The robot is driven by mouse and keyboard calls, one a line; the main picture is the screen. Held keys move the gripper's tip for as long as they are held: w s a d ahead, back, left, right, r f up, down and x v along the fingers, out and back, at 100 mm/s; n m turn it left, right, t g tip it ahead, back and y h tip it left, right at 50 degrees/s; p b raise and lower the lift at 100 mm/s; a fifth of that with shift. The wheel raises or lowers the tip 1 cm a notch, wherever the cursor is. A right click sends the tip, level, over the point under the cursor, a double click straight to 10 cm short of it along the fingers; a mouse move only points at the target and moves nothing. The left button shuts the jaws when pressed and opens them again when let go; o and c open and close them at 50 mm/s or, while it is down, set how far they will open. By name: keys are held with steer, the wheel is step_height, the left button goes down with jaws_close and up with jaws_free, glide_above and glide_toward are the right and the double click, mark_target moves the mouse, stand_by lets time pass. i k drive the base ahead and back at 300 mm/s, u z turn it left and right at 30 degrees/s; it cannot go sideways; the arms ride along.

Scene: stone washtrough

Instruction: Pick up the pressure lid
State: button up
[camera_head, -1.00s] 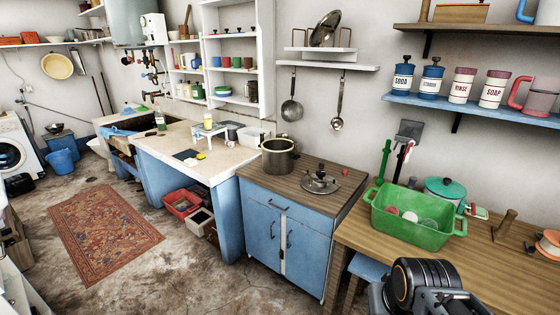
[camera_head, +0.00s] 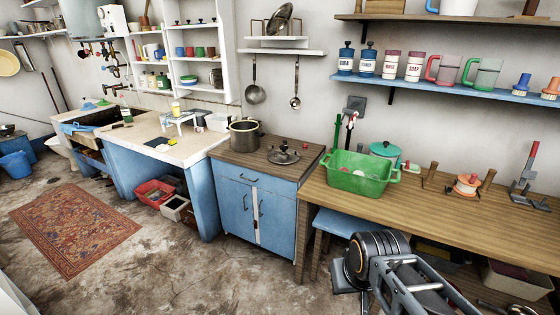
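The pressure lid (camera_head: 284,155) is a round metal lid with a dark knob on top. It lies flat on the wooden top of the blue cabinet (camera_head: 222,152), right of an open steel pot (camera_head: 244,135). A small red item lies behind it to the right. Part of my arm shows at the lower right, in front of the wooden table and well apart from the lid. The fingers of my gripper cannot be made out.
A green basket (camera_head: 361,171) and a teal-lidded pot (camera_head: 384,150) stand on the wooden table (camera_head: 430,208) right of the cabinet. A blue stool (camera_head: 338,222) is below the table edge. A ladle (camera_head: 295,95) hangs above the cabinet. The floor (camera_head: 185,258) before the cabinet is open.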

mark_target(279, 159)
steer(key=u, duration=0.65)
steer(key=i, duration=0.75)
steer(key=u, duration=0.8)
steer(key=i, duration=2.25)
steer(key=z, duration=1.55)
steer(key=i, duration=0.7)
steer(key=z, duration=0.7)
